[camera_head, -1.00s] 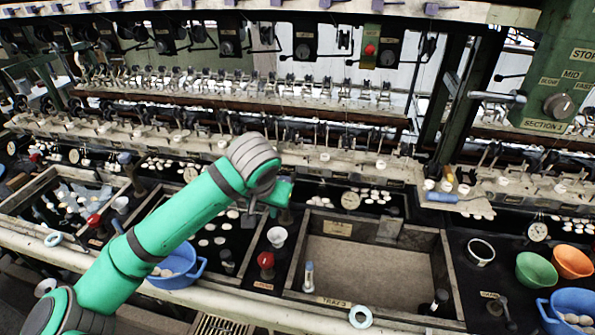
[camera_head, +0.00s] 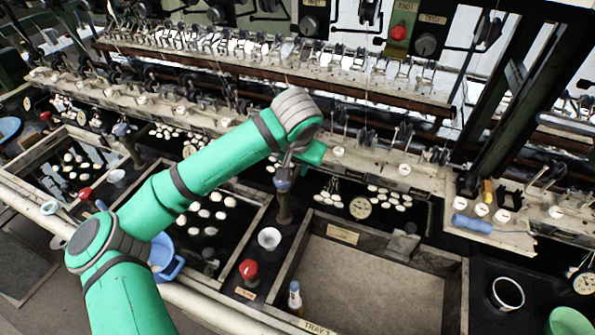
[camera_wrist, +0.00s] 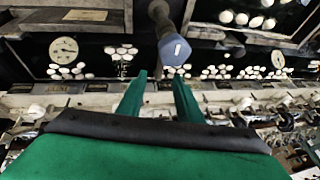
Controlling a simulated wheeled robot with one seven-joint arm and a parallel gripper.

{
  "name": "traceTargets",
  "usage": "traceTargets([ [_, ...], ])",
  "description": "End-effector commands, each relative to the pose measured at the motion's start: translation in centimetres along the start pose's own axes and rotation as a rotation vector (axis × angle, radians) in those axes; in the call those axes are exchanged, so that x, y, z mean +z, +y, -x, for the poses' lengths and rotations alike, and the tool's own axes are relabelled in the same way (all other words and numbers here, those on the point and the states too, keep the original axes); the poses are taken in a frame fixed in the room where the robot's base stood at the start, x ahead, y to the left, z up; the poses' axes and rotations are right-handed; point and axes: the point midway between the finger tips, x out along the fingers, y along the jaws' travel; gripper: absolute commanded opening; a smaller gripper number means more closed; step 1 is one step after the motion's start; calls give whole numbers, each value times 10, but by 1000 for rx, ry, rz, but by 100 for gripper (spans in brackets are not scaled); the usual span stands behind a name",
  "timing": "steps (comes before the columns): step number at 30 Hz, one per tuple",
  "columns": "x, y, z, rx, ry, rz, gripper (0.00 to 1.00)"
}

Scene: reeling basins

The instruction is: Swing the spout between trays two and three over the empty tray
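The spout between trays two and three shows in the head view as an upright dark post with a blue-grey top (camera_head: 284,181), at the left wall of the empty tray (camera_head: 370,283). That tray, labelled TRAY 3, has a bare brown floor. My gripper's green end shows just above and right of the spout, its fingertips hidden. In the wrist view my gripper (camera_wrist: 160,80) has its two green fingers apart. The spout's blue-grey end (camera_wrist: 173,48) lies between and just beyond the tips. I cannot tell if they touch. Nothing is held.
Tray two (camera_head: 263,208) holds white cocoons in dark water. A red knob (camera_head: 249,269), a white cup (camera_head: 269,238) and a bottle (camera_head: 294,297) stand near the empty tray's left wall. A blue bowl (camera_head: 165,258) lies under my arm. The reeling bench (camera_head: 240,129) runs behind.

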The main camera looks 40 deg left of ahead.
Motion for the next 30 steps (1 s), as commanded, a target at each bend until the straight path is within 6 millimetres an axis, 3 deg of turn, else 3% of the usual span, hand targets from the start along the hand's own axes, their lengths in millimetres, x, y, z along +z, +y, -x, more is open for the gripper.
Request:
traceTargets([
  [12, 0, 0, -69, 0, -1, -1, 33],
  [18, -1, 2, -83, 1, 0, -3, 33],
  [27, -1, 2, -85, 1, 0, -3, 33],
  [30, 0, 2, -84, 1, 0, -3, 11],
])
